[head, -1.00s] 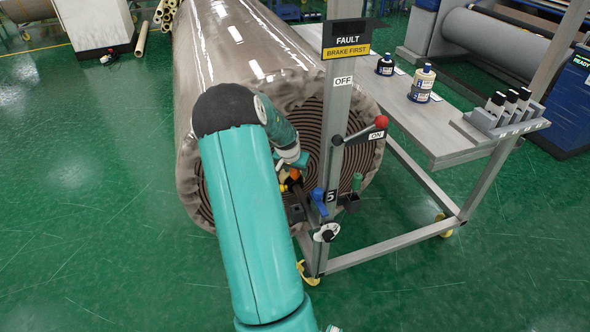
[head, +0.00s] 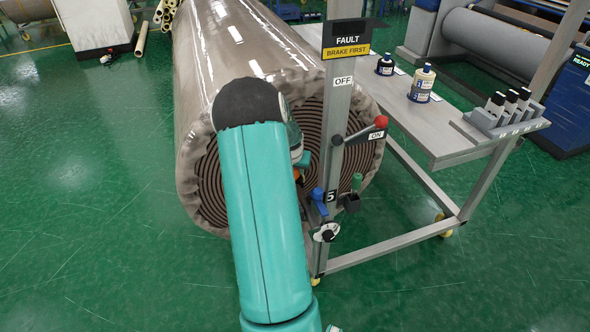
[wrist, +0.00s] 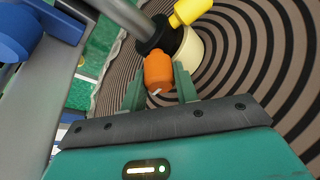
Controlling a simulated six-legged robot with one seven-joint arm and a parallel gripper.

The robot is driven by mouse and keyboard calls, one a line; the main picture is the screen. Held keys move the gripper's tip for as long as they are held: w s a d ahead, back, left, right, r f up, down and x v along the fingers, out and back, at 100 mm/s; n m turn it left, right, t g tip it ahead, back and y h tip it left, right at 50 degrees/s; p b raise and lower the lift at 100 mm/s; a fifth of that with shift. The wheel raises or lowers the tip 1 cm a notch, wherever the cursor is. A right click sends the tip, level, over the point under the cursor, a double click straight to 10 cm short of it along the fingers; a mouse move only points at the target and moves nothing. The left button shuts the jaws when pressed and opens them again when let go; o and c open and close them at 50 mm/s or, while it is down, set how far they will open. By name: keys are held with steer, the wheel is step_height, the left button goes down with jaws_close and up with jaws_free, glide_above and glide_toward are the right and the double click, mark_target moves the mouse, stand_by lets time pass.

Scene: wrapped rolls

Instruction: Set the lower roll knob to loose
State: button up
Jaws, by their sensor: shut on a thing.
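In the wrist view, an orange knob (wrist: 158,68) sits between the two green fingers of my gripper (wrist: 158,84), which is shut on it. A small bit of the orange shows in the head view (head: 298,174), partly hidden behind my arm. A yellow knob (wrist: 190,11) is just above it in the wrist view, by the cream-coloured core (wrist: 189,50) of the roll (head: 222,160). A black collar on a grey bar (wrist: 125,17) is beside them. I cannot read any loose or tight mark.
A bench (head: 450,135) extends right. Green floor at left is clear.

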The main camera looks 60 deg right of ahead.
steer(key=n, duration=0.2)
steer(key=n+t, duration=0.1)
steer(key=n, duration=0.2)
steer(key=shift+s+d+t+y, duration=0.1)
steer(key=shift+t+y, duration=0.2)
steer(key=shift+y, duration=0.1)
steer(key=shift+n+t+y, duration=0.3)
steer(key=shift+n+t, duration=0.1)
steer(key=shift+n, duration=0.7)
steer(key=o, duration=1)
